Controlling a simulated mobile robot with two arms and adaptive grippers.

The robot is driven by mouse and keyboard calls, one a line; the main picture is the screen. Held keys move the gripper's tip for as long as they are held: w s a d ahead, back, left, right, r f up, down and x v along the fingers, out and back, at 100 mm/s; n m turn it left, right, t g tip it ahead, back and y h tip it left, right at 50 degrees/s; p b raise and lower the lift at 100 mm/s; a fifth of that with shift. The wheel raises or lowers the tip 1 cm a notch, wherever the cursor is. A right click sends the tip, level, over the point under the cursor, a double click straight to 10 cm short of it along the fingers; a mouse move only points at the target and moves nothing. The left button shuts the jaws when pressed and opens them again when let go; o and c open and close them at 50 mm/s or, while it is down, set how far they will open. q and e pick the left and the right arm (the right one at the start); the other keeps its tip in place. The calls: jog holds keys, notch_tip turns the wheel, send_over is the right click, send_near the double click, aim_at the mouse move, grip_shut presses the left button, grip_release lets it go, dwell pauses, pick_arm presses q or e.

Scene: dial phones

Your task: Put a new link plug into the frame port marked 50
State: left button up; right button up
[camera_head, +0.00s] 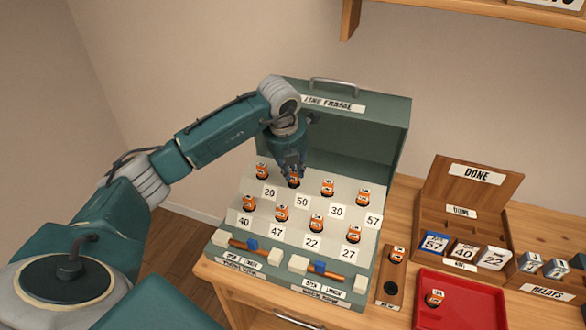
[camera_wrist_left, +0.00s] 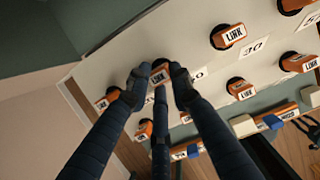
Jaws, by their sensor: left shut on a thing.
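The green line frame (camera_head: 385,140) stands open on the wooden table, with two rows of ports on its pale sloped panel. My left gripper (camera_head: 293,176) is at the top row, above the label 50 (camera_head: 303,202). It is shut on an orange link plug (camera_head: 294,183) at that port. In the left wrist view the fingers (camera_wrist_left: 158,82) sit on either side of the plug (camera_wrist_left: 160,75), and the label beside it is partly hidden. I cannot tell how deep the plug sits. My right gripper is not in view.
Orange plugs fill the other ports, close around the gripper. A wooden holder (camera_head: 388,305) has one plug (camera_head: 397,255) and a dark empty hole. A red tray (camera_head: 480,290) holds another plug (camera_head: 434,298). A DONE rack (camera_head: 485,205) with number cards stands at right.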

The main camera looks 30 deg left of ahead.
aim_at(293, 173)
pick_arm(q)
jog(key=shift+f+b, duration=0.3)
jog(key=shift+f, duration=0.1)
jog(key=o, duration=1)
jog(key=shift+o, duration=0.5)
jog(key=shift+o, duration=0.9)
jog(key=shift+r, duration=0.1)
jog(key=shift+r+p, duration=0.7)
jog(key=shift+r, duration=0.3)
jog(key=shift+r+p, duration=1.65)
jog(key=shift+r, duration=1)
